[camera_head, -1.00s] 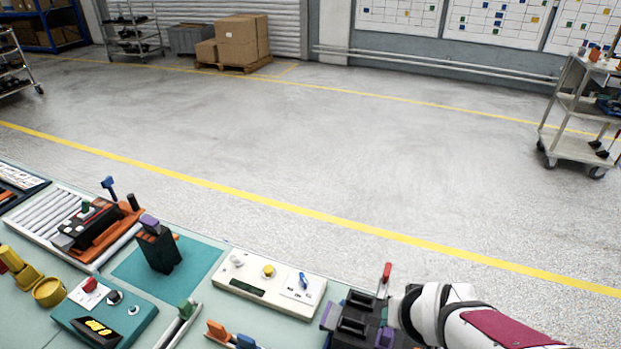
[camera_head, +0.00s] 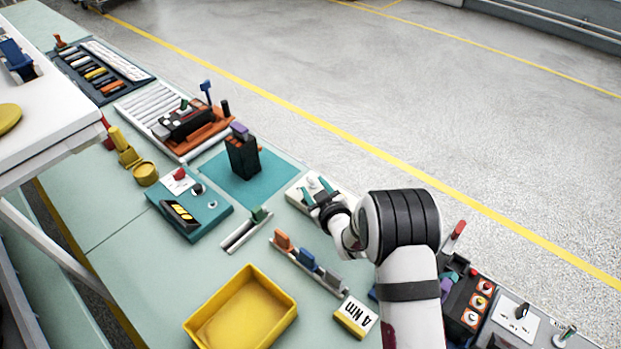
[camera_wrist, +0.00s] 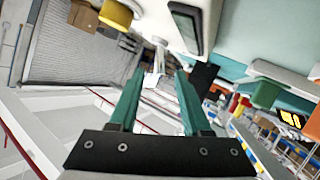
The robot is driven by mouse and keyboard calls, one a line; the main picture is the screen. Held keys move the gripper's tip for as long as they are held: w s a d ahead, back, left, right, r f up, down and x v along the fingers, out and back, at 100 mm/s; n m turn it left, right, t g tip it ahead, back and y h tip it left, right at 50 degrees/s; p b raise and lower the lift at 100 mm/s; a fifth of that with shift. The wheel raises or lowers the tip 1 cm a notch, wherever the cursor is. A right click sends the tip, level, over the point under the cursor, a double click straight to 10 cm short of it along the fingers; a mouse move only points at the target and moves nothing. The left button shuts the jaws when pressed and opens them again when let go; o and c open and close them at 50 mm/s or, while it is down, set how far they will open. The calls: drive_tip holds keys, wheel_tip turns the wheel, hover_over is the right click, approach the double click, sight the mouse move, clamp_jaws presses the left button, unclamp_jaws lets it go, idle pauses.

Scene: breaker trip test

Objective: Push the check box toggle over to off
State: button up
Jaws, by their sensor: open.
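The white check box (camera_head: 296,190) stands on the bench right of the teal mat, partly hidden by my gripper and arm in the head view. In the wrist view its white top (camera_wrist: 150,18) carries a yellow knob (camera_wrist: 118,13) and a dark display window (camera_wrist: 186,28). A small pale lever-like part (camera_wrist: 158,58) shows beyond my fingertips; I cannot tell for sure whether it is the toggle, or its position. My gripper (camera_head: 319,190) is over the box, its green fingers apart with nothing held between them. It also shows in the wrist view (camera_wrist: 159,78). Contact is unclear.
A black breaker (camera_head: 242,157) stands upright on the teal mat (camera_head: 272,180). A teal meter box (camera_head: 205,218), a rail with orange and blue pieces (camera_head: 305,262) and a yellow tray (camera_head: 240,310) lie nearby. Other panels (camera_head: 470,300) crowd the bench right of my arm.

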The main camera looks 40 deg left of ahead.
sight(311, 182)
drive_tip(key=shift+x, duration=2.35)
clamp_jaws()
